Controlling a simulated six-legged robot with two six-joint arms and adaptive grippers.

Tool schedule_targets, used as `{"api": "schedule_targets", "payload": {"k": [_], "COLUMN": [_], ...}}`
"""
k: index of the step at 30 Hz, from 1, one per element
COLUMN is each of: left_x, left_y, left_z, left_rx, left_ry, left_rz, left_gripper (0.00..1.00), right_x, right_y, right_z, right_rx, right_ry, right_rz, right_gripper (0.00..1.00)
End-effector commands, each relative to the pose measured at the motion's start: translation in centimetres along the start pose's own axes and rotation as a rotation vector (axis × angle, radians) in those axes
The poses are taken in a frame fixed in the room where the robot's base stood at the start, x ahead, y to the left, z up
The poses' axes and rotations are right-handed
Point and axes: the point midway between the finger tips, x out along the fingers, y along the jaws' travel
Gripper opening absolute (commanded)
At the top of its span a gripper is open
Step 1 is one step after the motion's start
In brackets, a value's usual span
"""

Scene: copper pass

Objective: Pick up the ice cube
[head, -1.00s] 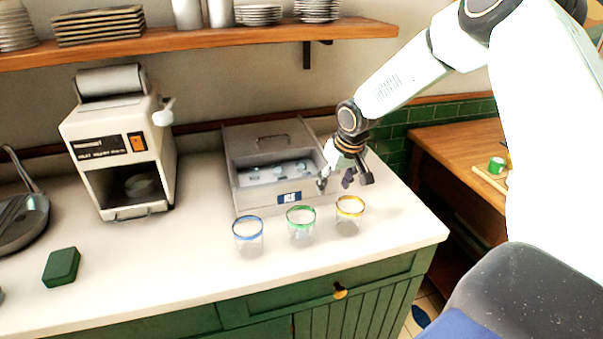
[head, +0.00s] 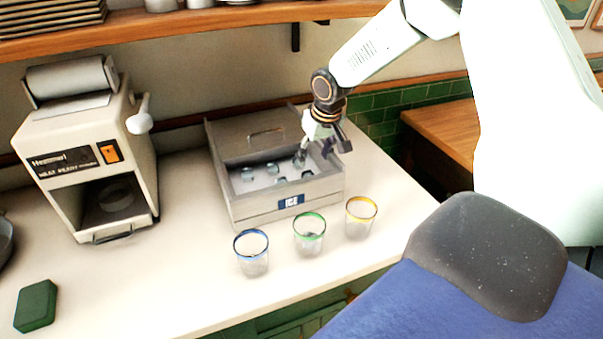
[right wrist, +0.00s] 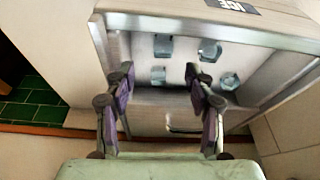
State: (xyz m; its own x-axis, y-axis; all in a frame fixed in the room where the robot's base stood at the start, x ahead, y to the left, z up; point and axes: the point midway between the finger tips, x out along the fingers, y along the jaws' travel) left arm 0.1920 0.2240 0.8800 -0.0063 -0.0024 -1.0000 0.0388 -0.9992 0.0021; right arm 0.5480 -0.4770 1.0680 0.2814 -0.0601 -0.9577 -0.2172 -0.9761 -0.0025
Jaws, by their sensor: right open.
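Several pale, clear ice cubes (head: 247,174) lie apart on the floor of a grey metal bin (head: 262,212) labelled ICE. They also show in the right wrist view, one cube (right wrist: 163,45) near the label side and another (right wrist: 229,81) towards the right. My right gripper (head: 322,156) is open and empty over the right side of the bin. In the right wrist view its two fingers (right wrist: 159,72) stand apart, with a cube (right wrist: 158,75) showing between them. The right finger hides part of another cube. My left gripper is not in view.
Three glasses stand before the bin: blue-rimmed (head: 252,254), green-rimmed (head: 310,234) and yellow-rimmed (head: 360,218). A cream machine (head: 75,150) stands left of it, and a green block (head: 36,305) lies front left. A wooden shelf (head: 200,21) runs above. The counter between block and glasses is clear.

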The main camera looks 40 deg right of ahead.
Motion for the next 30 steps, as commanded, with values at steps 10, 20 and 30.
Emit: {"api": "schedule_targets", "payload": {"k": [10,20,30], "left_x": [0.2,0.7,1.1], "left_y": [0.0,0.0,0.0], "left_z": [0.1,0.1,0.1], "left_rx": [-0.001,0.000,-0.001], "left_ry": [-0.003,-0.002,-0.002], "left_rz": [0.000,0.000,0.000], "left_gripper": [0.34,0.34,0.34], "right_x": [2.0,5.9,7.8], "right_y": [0.1,-0.2,-0.3], "right_z": [0.6,0.4,0.1], "right_rx": [0.001,0.000,0.000], "right_ry": [-0.004,-0.004,0.000], "right_rz": [0.002,0.003,0.000], "right_gripper": [0.55,0.55,0.55]}}
